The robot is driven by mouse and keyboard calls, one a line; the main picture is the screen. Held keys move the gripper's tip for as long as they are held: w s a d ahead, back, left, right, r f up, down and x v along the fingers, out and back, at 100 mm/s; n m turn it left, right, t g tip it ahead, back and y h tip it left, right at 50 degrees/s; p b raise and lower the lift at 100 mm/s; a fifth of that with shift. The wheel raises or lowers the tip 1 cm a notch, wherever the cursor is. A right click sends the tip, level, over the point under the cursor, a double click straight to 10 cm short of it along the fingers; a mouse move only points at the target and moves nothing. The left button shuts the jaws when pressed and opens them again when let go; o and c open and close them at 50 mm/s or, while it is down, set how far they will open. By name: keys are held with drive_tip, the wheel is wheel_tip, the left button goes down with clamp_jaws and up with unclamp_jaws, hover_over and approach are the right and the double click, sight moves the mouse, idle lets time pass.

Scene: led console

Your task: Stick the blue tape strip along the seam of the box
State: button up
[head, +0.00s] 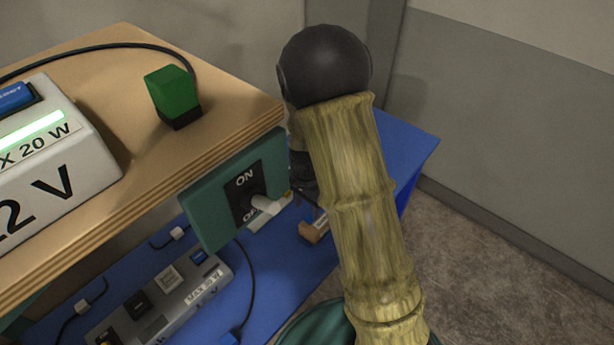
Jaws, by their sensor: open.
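I see no blue tape strip and no box with a seam that I can make out. A small brown block with a pale label (314,230) lies on the blue lower surface; I cannot tell what it is. My gripper (304,192) is small, dark and partly hidden behind my bamboo-textured arm. It is open, near the right end of a teal panel (213,222) and above the brown block. I see nothing held in it. The panel carries a white toggle switch lever (266,205) between ON and OFF marks.
A wooden shelf (130,165) bears a green block-like lamp (172,92) and a white power unit (60,160) with a lit green strip. Below, a grey power strip (165,300) and cables lie on the blue surface (285,270). Bare floor (500,270) is at right.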

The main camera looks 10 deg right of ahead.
wheel_tip(320, 180, up, 13)
drive_tip(key=shift+f+b, duration=0.2)
drive_tip(key=shift+b, duration=0.25)
drive_tip(key=s+d+f+n+t, duration=0.1)
drive_tip(key=s+d+n+t, duration=0.1)
drive_tip(key=s+n, duration=0.8)
drive_tip(key=shift+s+d+f+n+t, duration=0.35)
drive_tip(key=shift+s+d, duration=0.3)
drive_tip(key=shift+s, duration=0.35)
